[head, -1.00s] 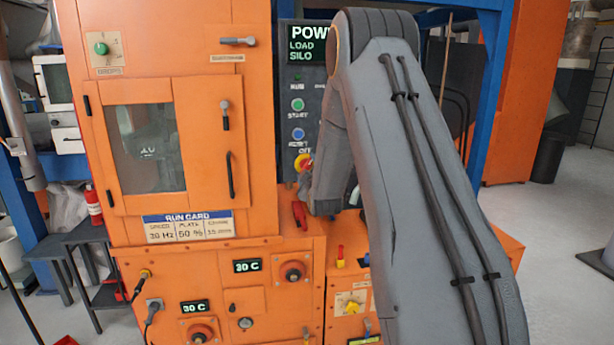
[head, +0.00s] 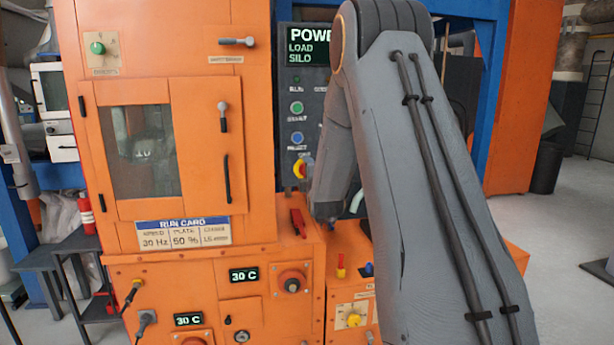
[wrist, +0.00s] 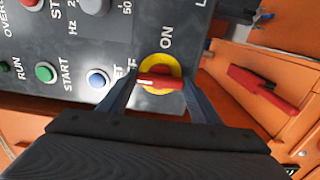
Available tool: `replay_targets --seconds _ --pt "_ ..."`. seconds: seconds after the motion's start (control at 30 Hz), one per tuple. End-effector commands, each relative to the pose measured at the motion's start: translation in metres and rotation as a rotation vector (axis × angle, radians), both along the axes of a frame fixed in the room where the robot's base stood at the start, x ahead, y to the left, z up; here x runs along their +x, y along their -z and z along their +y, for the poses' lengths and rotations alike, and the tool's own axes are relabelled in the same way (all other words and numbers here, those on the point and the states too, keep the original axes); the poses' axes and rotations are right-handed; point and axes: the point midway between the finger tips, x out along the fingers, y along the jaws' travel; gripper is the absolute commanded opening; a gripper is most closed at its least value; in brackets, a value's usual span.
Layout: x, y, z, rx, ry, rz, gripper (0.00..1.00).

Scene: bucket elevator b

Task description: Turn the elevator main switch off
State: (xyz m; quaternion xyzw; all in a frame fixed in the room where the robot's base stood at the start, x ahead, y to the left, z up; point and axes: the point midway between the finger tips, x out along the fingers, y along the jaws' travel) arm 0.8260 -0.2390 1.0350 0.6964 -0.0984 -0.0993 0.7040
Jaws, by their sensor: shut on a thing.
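The main switch (wrist: 160,72) is a yellow round plate with a red bar handle (wrist: 163,83) on the dark control panel. In the wrist view, the handle lies crosswise between my fingertips, with a pale mark at its left end. "ON" is printed above the plate; a partly hidden label ending in "FF" is at its left. My gripper (wrist: 160,88) is shut on the handle. In the head view, the switch (head: 300,169) shows at the left edge of my arm. The gripper cannot be made out there.
The control panel (head: 299,75) has a green START button (wrist: 46,72) and a blue button (wrist: 97,78) close to the switch. A red lever (head: 298,222) stands on the orange cabinet below; it also shows at right in the wrist view (wrist: 263,89).

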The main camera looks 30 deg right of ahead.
Motion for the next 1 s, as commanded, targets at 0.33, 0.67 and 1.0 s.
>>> replay_targets --seconds 0.33,0.67,1.0 --pt "0.0 0.001 0.001 -0.005 -0.001 0.004 0.35" --pt "0.0 0.001 0.0 -0.005 -0.001 0.002 0.77" --pt "-0.021 0.0 0.006 -0.004 0.0 0.001 0.77"
